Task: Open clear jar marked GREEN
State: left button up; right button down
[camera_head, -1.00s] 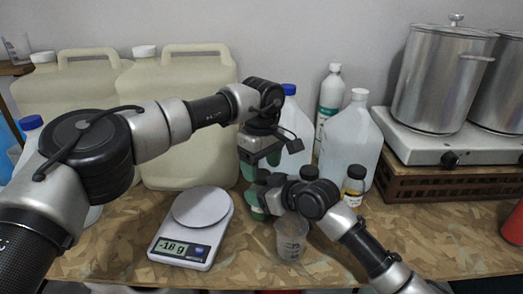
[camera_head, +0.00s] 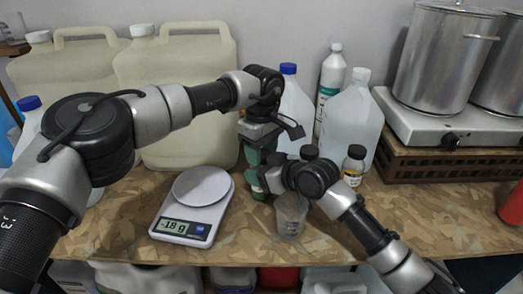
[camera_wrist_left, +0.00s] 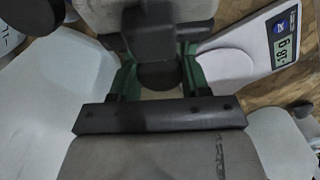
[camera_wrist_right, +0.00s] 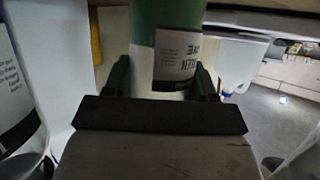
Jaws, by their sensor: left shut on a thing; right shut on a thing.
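The clear jar (camera_wrist_right: 175,22) with green contents shows in the right wrist view. Its white label (camera_wrist_right: 180,57) reads GREEN, upside down in that view. My right gripper (camera_wrist_right: 163,82) is shut on the jar's body. My left gripper (camera_wrist_left: 160,75) points down from above and is shut on the jar's dark lid (camera_wrist_left: 160,77). In the head view my left gripper (camera_head: 256,152) is just above my right gripper (camera_head: 262,181). The jar is mostly hidden there behind the grippers, and the seam between lid and jar cannot be made out.
A scale (camera_head: 187,226) reading -18 g stands left of the grippers. A clear beaker (camera_head: 291,216) is close below my right wrist. A small dark-capped bottle (camera_head: 352,167) and large jugs (camera_head: 352,122) stand behind.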

pick_arm(q)
jog(key=n, duration=0.2)
jog(key=shift+n, duration=0.4)
jog(key=o, duration=1)
